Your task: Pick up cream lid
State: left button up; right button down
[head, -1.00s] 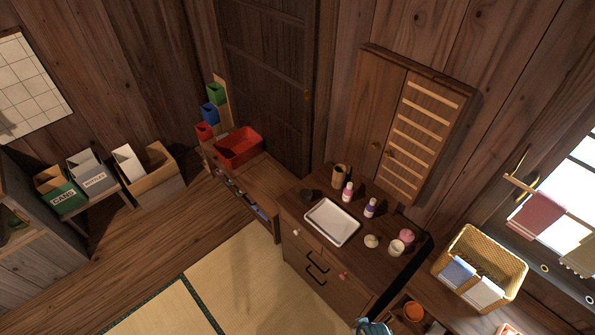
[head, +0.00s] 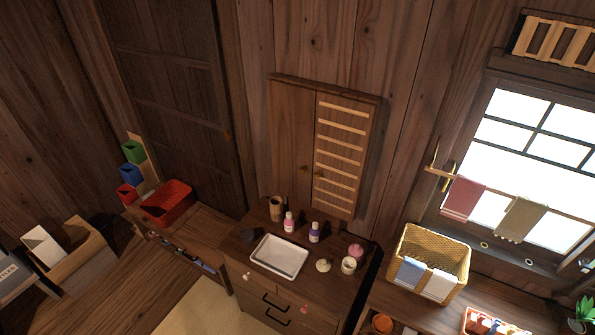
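A small round cream object that looks like the cream lid (head: 323,265) lies on top of the wooden cabinet (head: 340,290), just right of the white tray (head: 279,256). A cream-coloured jar (head: 348,265) stands to its right, with a pink round item (head: 356,250) behind the jar. Neither of my grippers shows in the head view.
Two small bottles, one pink and white (head: 289,222) and one purple and white (head: 314,232), and a brown cup (head: 276,208) stand behind the tray. A wicker basket (head: 455,262) with cloths stands to the right. A red bin (head: 167,203) is at the left.

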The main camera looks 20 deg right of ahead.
aim_at(322, 265)
jog(key=z, duration=1.2)
